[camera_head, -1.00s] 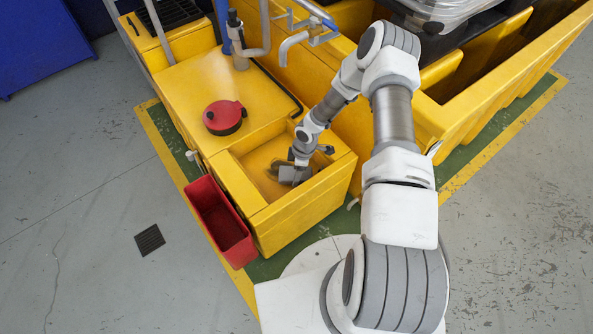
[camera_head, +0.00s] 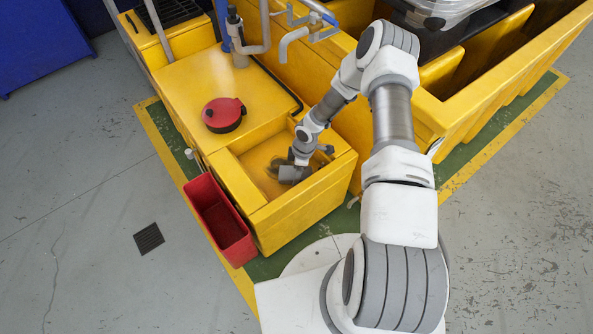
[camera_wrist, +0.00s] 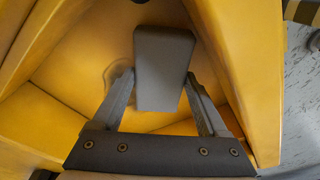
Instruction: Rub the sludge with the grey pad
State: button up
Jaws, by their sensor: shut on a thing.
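My gripper (camera_wrist: 160,88) is shut on the grey pad (camera_wrist: 163,68), a plain grey block between its two fingers in the wrist view. In the head view my gripper (camera_head: 292,172) reaches down into the open yellow basin (camera_head: 315,196), with the pad low near the basin floor. Whether the pad touches the floor is hard to tell. The sludge (camera_wrist: 112,76) shows as a faint brownish smear on the yellow floor, just left of the pad in the wrist view. Part of it may be hidden beneath the pad and fingers.
The basin's yellow walls stand close around my gripper. A red round lid (camera_head: 224,114) sits on the yellow top behind. A red bin (camera_head: 219,221) hangs at the basin's left side. Grey pipes (camera_head: 292,40) rise at the back.

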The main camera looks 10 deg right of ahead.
aim_at(290, 166)
jog(key=shift+f+b, duration=0.35)
jog(key=shift+f, duration=0.1)
jog(key=shift+w, duration=0.15)
jog(key=shift+w+a+b, duration=0.3)
jog(key=shift+w+b, duration=0.2)
jog(key=shift+w, duration=0.15)
jog(key=shift+w+a+r, duration=0.1)
jog(key=shift+w+a, duration=0.25)
jog(key=shift+w, duration=0.45)
jog(key=shift+w+a, duration=0.65)
jog(key=shift+w, duration=0.95)
jog(key=shift+w+a, duration=0.7)
jog(key=shift+w, duration=0.85)
jog(key=shift+w+a, duration=0.65)
jog(key=shift+w, duration=0.95)
